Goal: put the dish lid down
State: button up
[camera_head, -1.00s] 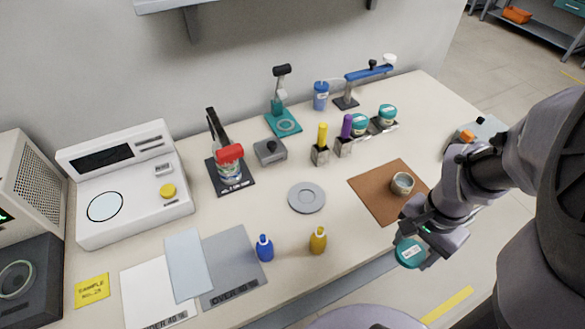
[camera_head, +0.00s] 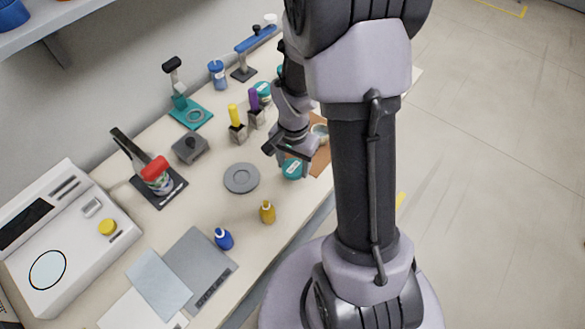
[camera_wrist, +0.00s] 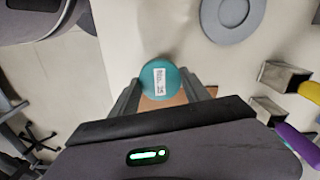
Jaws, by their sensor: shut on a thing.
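The dish lid (camera_head: 293,169) is a round teal cap with a white label. My gripper (camera_head: 291,158) is shut on it, and it shows between the fingers in the wrist view (camera_wrist: 160,79). The lid is above the bench, at the left side of the brown mat (camera_head: 322,161); its height is hard to tell. A small open dish (camera_head: 321,131) stands on the mat, partly hidden by my arm. A strip of the mat shows behind the lid in the wrist view (camera_wrist: 196,92).
A flat grey round plate (camera_head: 241,178) lies left of the lid. A yellow bottle (camera_head: 267,212) and a blue bottle (camera_head: 224,239) stand near the front edge. Holders with yellow (camera_head: 235,118) and purple (camera_head: 255,103) handles stand behind. Bare bench lies around the plate.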

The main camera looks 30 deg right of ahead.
aim_at(294, 168)
notch_tip(294, 168, down, 4)
jog(key=shift+s+r+b, duration=0.1)
jog(key=shift+r+b, duration=0.05)
jog(key=shift+b, duration=0.6)
jog(key=shift+r, duration=0.25)
jog(key=shift+f, duration=0.15)
jog(key=o, duration=1.4)
jog(key=shift+c, duration=0.2)
